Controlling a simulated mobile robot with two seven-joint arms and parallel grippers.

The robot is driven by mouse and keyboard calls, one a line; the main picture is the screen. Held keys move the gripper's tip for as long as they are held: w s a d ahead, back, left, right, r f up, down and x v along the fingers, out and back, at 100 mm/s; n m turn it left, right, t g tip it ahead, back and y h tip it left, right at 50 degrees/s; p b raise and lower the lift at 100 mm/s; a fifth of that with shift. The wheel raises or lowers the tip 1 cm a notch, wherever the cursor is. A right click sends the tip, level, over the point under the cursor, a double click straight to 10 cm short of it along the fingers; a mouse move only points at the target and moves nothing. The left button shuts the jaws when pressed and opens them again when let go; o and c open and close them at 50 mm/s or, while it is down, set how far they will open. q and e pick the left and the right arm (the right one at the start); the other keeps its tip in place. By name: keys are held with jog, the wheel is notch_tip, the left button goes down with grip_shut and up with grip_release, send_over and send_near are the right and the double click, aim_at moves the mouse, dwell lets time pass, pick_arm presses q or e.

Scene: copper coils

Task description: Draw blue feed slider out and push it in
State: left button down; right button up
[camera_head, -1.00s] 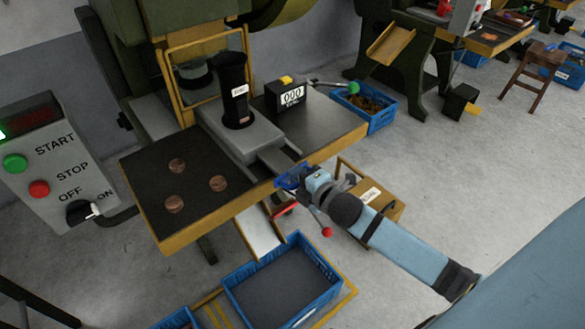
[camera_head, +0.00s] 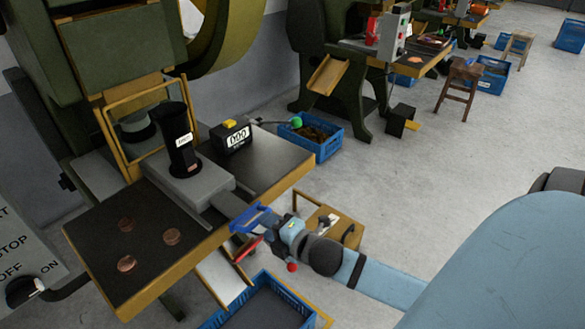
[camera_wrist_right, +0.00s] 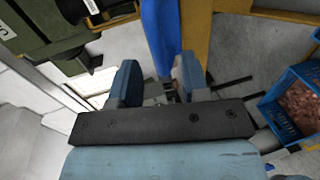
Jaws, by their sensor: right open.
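The blue feed slider (camera_head: 247,219) shows at the front edge of the press table, at the end of a grey guide (camera_head: 228,203) that runs from the press block. My right gripper (camera_head: 270,226) is at the slider, just off the table edge. In the right wrist view, the fingers of my right gripper (camera_wrist_right: 158,68) stand apart, with a blue strip of the slider (camera_wrist_right: 160,35) ahead of and between them. I cannot tell whether either finger touches it. My left gripper is out of view.
A blue crate (camera_head: 260,309) stands below. A red lever (camera_head: 247,250) lies close to my gripper. Open floor lies to the right.

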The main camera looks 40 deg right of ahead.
pick_arm(q)
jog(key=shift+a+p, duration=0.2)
jog(key=shift+p, duration=0.2)
pick_arm(e)
jog(key=v, duration=0.8)
jog(key=shift+s, duration=0.1)
